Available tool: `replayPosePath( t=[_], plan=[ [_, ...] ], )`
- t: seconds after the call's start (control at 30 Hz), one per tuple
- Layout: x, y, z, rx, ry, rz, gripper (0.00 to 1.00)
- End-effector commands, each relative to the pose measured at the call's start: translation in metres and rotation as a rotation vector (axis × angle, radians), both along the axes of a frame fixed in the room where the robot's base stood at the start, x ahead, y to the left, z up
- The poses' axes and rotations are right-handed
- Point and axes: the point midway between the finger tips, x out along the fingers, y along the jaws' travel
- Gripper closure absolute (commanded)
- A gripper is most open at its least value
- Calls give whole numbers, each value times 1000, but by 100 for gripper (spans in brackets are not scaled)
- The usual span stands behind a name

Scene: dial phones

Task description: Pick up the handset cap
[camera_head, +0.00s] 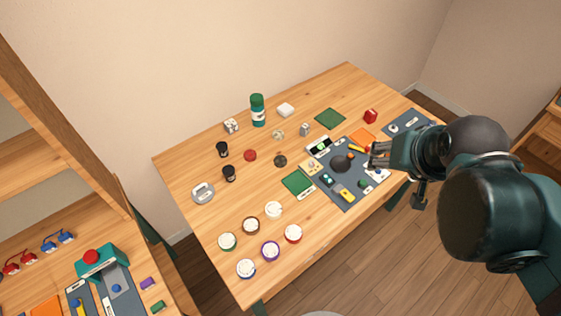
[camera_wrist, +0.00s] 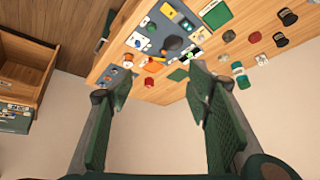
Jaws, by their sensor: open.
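No part is clearly marked as the handset cap, and I cannot tell for sure which one it is. Two small black cup-like pieces (camera_head: 222,149) stand at the left-middle of the table; they also show in the wrist view (camera_wrist: 281,40) at the upper right. A red round disc (camera_head: 250,155) and a dark round disc (camera_head: 280,160) lie to their right. A dark dome-like piece (camera_head: 341,162) sits on the grey mat. My gripper (camera_head: 376,156) is open and above the mat's right side. In the wrist view my gripper (camera_wrist: 160,88) has its fingers wide apart with nothing between them.
The wooden table (camera_head: 200,245) has a grey mat (camera_head: 348,200) with several small coloured parts. Several white-topped round pieces (camera_head: 273,210) stand at the front left. A green-capped bottle (camera_head: 257,110) stands at the back. A second bench with parts is at lower left.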

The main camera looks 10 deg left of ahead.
Motion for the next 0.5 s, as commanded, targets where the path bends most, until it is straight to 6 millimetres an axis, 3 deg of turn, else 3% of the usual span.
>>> replayPosePath(
  t=[0.5],
  plan=[
    [57,38,-6,187,116,-253,51]
  ],
)
